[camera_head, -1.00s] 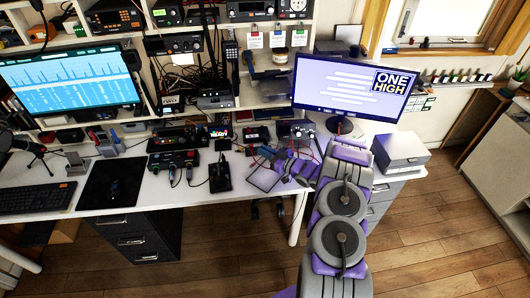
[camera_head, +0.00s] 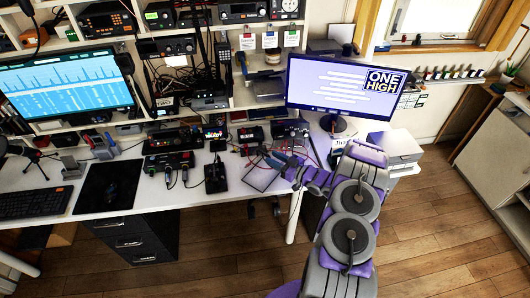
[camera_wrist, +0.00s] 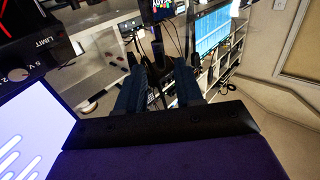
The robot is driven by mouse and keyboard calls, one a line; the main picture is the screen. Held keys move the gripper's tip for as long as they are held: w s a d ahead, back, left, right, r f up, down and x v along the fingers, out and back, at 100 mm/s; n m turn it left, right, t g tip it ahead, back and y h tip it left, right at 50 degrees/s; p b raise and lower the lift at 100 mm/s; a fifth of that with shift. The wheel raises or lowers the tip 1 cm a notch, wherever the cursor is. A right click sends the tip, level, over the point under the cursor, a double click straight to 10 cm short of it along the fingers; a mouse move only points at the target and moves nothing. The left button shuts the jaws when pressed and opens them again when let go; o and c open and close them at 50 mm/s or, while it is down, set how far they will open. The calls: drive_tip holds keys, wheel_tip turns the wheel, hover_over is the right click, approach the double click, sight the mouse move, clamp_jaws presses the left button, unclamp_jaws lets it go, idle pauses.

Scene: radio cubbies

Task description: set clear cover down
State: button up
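A clear, thin-edged flat square, which looks like the clear cover (camera_head: 261,181), shows at the front part of the white desk in the head view. I cannot tell if it lies flat on the desk or is slightly raised. My gripper (camera_head: 277,160) is just behind and right of it, low over the desk. In the wrist view the two dark blue fingers of my gripper (camera_wrist: 158,92) stand apart with a gap between them. No cover can be made out between them there.
A black box with a cable (camera_head: 215,178) stands left of the cover. Radios (camera_head: 170,162) and the right monitor (camera_head: 345,88) are behind. A grey-white box (camera_head: 395,148) is right of my arm. A keyboard (camera_head: 35,202) and dark mat (camera_head: 107,187) lie at left.

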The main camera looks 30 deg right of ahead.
drive_tip(key=shift+v, duration=2.3)
drive_tip(key=w+d+r+g+h, duration=0.2)
drive_tip(key=w+r+g+h, duration=0.1)
drive_tip(key=w+r+h, duration=0.5)
drive_tip(key=s+a+r+m+g+h, duration=0.35)
drive_tip(key=s+r, duration=0.25)
drive_tip(key=r, duration=0.5)
drive_tip(key=s+a+r+g+y, duration=0.1)
drive_tip(key=s+a+r+g, duration=0.2)
drive_tip(key=s+a, duration=0.4)
drive_tip(key=s+a+r+m+g, duration=0.1)
drive_tip(key=s+a+r+g, duration=0.2)
drive_tip(key=s+a, duration=0.5)
drive_tip(key=s+a+r+m+g+y, duration=0.1)
drive_tip(key=s+a+r+g, duration=0.2)
drive_tip(key=s, duration=2.4)
drive_tip(key=a+g, duration=0.2)
drive_tip(key=a, duration=0.2)
drive_tip(key=shift+s+a+y+p, duration=0.3)
drive_tip(key=shift+a+y+p, duration=0.05)
drive_tip(key=shift+p, duration=0.05)
